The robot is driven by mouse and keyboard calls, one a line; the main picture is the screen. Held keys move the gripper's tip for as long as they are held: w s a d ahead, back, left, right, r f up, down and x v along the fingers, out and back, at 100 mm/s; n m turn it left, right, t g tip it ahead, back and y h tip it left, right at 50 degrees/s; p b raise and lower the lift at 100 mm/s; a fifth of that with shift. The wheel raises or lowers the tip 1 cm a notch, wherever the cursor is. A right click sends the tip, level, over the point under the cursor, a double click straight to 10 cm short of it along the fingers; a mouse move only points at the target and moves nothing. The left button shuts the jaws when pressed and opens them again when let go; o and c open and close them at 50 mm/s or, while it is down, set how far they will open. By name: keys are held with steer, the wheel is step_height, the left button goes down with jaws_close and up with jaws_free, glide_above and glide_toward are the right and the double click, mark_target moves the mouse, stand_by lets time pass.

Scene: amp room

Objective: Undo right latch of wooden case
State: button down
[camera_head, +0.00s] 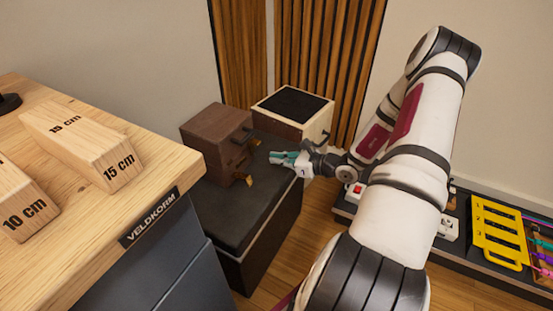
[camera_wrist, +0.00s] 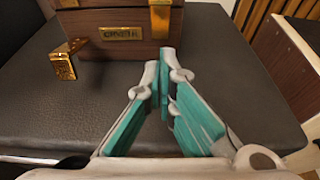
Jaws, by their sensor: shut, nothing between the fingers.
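The dark brown wooden case (camera_head: 208,133) stands on a black cabinet top. In the wrist view, the case front (camera_wrist: 120,50) bears a brass nameplate (camera_wrist: 121,33). The left brass latch (camera_wrist: 63,62) juts outward from the front. The right brass latch (camera_wrist: 160,20) lies against the front, its top cut off by the frame edge. My gripper (camera_head: 275,157) is in front of the case, apart from it, with teal fingers pointing towards it. In the wrist view my gripper's fingertips (camera_wrist: 165,68) are together and empty, just below and in front of the right latch.
The black cabinet top (camera_head: 222,207) is bare in front of the case. A pale box with a black top (camera_head: 292,103) stands beside and behind my gripper. A wooden bench (camera_head: 160,170) with measuring blocks is at the left. A yellow rack (camera_head: 497,230) lies at the right.

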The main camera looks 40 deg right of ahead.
steer(key=p+v, duration=0.3)
steer(key=v, duration=0.4)
steer(key=shift+r, duration=0.5)
steer(key=shift+s, duration=0.15)
stand_by(0.3)
